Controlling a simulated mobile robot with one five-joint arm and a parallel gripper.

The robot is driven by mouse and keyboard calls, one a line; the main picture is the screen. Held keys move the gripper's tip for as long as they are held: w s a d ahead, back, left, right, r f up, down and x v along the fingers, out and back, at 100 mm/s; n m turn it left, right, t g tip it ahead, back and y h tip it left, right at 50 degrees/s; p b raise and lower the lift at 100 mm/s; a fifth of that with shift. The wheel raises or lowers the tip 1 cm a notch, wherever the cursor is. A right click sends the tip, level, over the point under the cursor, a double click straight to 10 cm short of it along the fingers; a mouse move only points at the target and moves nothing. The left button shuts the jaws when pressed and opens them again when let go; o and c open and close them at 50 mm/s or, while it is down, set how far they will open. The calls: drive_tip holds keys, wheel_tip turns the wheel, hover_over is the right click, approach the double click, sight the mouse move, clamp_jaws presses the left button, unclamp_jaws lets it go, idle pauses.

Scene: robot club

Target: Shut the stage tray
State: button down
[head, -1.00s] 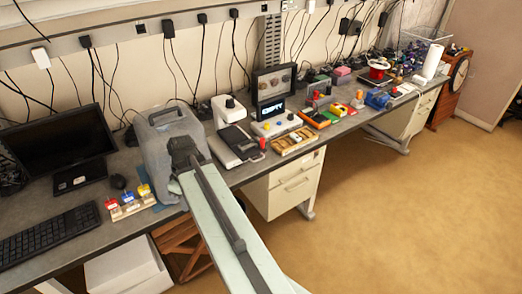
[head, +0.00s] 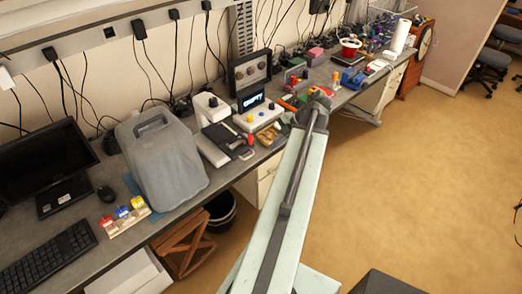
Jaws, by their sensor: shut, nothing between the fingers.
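A white desktop instrument (head: 208,108) with a rounded head stands on the bench, left of the small display unit. A flat dark tray (head: 226,136) extends from its base toward the bench's front edge, and I take it for the stage tray. It looks drawn out, but how far is hard to tell. A red knob (head: 249,139) shows at its right side. My gripper (head: 320,95), at the far end of my arm, is right of the tray and apart from it. It is shut and empty; its fingers are small and mostly hidden by the arm.
Several small items crowd the bench farther right. The floor in front is open.

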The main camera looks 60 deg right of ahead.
drive_tip(key=w+f+b, duration=0.8)
drive_tip(key=shift+w+a+f, duration=0.15)
drive_tip(key=shift+a+f, duration=0.25)
